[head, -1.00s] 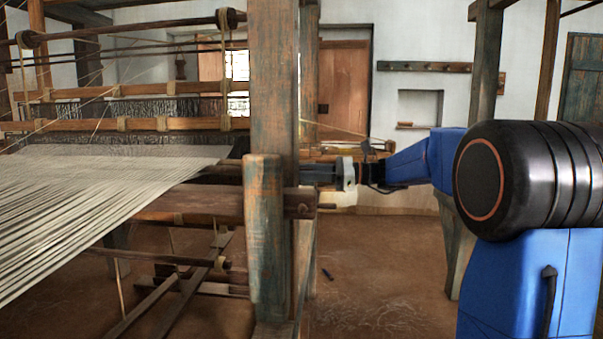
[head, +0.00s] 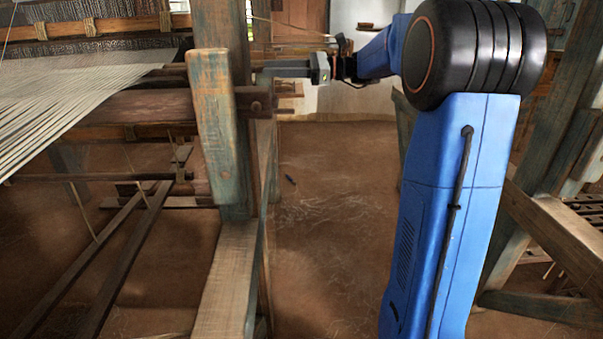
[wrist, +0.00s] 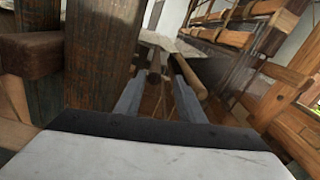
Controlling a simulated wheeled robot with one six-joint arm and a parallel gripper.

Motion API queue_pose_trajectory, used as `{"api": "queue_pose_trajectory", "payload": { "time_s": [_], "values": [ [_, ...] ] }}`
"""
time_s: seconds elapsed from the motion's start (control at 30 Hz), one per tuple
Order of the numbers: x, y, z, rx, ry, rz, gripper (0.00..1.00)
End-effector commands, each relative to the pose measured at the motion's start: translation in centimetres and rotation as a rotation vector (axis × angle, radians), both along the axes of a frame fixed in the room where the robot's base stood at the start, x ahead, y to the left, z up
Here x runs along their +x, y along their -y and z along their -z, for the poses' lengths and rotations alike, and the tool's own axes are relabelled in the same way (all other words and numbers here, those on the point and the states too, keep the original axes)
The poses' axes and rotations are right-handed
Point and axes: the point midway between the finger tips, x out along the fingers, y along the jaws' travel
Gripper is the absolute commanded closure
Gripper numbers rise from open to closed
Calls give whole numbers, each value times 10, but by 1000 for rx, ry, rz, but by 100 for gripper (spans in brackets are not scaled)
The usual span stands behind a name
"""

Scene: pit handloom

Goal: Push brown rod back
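My gripper (head: 262,67) is at the right side of the loom's upright post in the head view, its fingers pointing left toward it. In the wrist view my gripper (wrist: 160,80) has its two grey fingers apart, with a gap between them. A brown rod (wrist: 190,78) shows its end near the tip of the right finger; whether they touch is unclear. A second, darker rod end (wrist: 154,70) shows near the left finger's tip. In the head view a thin brown rod (head: 150,83) runs under the warp edge above a thick beam; the post hides its right part.
The wooden loom post (head: 222,110) stands close to my gripper. The thick brown beam (head: 140,106) and pale warp threads (head: 60,95) lie left of it. The earthen floor (head: 325,215) is open between the loom and my arm. Another timber frame (head: 545,225) stands at right.

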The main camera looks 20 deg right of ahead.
Motion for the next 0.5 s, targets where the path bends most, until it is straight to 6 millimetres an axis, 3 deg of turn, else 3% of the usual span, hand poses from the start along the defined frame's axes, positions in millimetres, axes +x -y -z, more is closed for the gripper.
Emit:
{"api": "queue_pose_trajectory", "payload": {
  "time_s": [0.5],
  "values": [
    [-31,78,0,0,1,3,64]
  ]
}}
